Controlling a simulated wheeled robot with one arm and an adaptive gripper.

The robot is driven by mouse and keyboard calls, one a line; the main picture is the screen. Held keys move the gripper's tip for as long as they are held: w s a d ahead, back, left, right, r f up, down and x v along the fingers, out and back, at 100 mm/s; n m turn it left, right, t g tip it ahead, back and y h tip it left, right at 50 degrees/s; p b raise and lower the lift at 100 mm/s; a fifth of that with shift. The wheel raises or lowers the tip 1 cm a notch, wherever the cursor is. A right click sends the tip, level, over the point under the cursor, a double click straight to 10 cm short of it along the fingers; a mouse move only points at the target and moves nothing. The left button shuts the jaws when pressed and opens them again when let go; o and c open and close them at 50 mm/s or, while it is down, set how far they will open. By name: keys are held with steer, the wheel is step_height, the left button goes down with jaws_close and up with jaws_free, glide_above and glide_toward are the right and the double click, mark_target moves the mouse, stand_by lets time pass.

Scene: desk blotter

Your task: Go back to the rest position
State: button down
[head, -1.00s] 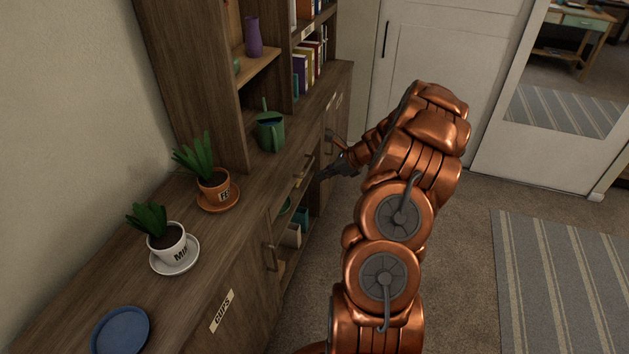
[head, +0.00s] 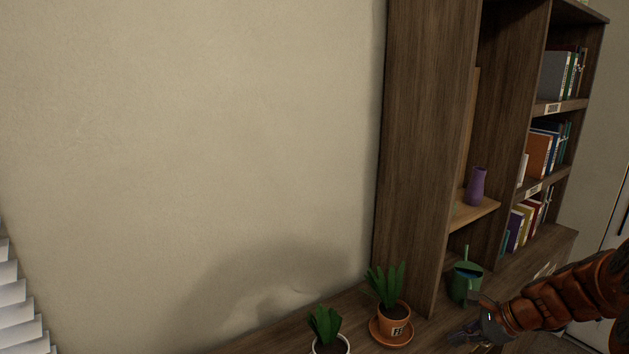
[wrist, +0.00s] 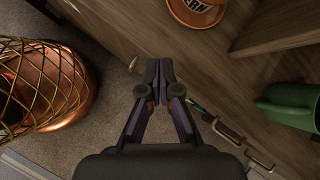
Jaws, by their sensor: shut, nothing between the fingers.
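My gripper (wrist: 158,72) is shut and empty in the wrist view, its fingertips together above the front edge of the cabinet (wrist: 210,70). In the head view my gripper (head: 470,332) is small and dim at the lower right, near the cabinet top. My copper arm enters from the right edge there. A green watering can (head: 466,284) stands on the cabinet just beyond the gripper; it also shows at the right of the wrist view (wrist: 292,105). A potted plant in an orange pot (head: 393,322) stands to the left of the gripper.
A second plant in a white pot (head: 330,345) is at the bottom edge. A tall shelf unit (head: 425,150) holds books and a purple vase (head: 476,187). In the wrist view, a copper wire basket (wrist: 45,90) stands on the left, and cabinet handles (wrist: 228,132) stick out at right.

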steer(key=s+a+r+n+g+h+p, duration=0.15)
steer(key=s+a+r+n, duration=0.25)
steer(key=s+a+n, duration=0.4)
steer(key=s+a+r+n+g, duration=0.3)
steer(key=s+a+r+n, duration=0.1)
steer(key=s+a, duration=0.4)
steer(key=s+r+n+g+h+p, duration=0.1)
steer(key=s+n, duration=0.3)
steer(key=s, duration=0.4)
steer(key=s+a+r+n+g+h+p, duration=0.1)
steer(key=s+n+h, duration=0.3)
steer(key=s, duration=0.5)
steer(key=shift+s+a+r+n, duration=0.25)
steer(key=shift+r+n, duration=0.25)
steer(key=shift+n, duration=0.1)
